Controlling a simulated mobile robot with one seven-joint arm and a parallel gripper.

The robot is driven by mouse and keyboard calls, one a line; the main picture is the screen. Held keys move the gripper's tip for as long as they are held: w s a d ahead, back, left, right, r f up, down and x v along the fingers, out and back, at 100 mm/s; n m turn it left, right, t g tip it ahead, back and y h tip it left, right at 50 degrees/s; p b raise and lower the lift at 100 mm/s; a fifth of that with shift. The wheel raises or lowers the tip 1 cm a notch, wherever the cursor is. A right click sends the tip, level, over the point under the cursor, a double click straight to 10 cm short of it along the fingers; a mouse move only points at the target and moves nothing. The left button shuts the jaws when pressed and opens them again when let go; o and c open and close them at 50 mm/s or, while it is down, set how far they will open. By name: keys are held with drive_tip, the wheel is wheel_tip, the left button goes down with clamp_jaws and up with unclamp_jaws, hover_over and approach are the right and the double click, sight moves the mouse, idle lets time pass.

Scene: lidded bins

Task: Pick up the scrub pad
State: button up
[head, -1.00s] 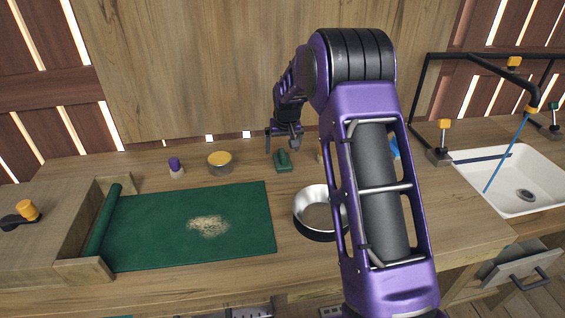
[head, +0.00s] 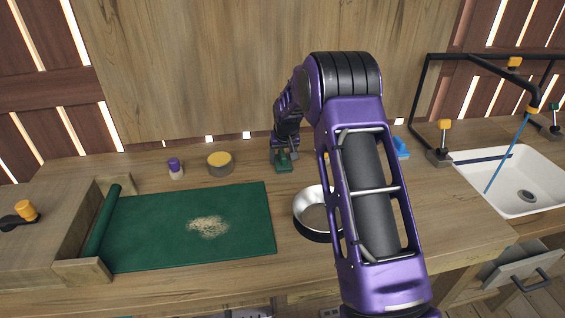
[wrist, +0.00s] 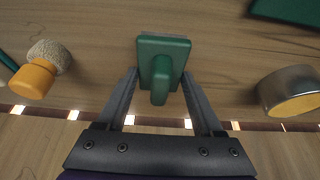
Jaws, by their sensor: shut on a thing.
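The scrub pad is a green block with a raised green grip (head: 284,163) and a thin greyish layer along its far edge. It sits on the wooden counter near the back. My gripper (head: 284,155) is down at it from above. In the wrist view, the scrub pad (wrist: 160,48) lies between the two fingers of my gripper (wrist: 160,75), and the fingers are shut on it. The pad seems to be at counter height; its underside is hidden.
A yellow-topped tin (head: 220,168) and a purple-topped jar (head: 175,168) stand left of the pad. A green mat (head: 150,225) with crumbs lies in front left; a metal bowl (head: 312,226) stands in front right. In the wrist view, a yellow-handled brush (wrist: 35,78) lies left.

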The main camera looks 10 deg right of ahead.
sight(282, 153)
drive_tip(key=c, duration=0.5)
drive_tip(key=shift+r, duration=0.1)
wheel_tip(282, 153, up, 10)
drive_tip(key=shift+f+p, duration=0.1)
drive_tip(key=shift+p, duration=0.4)
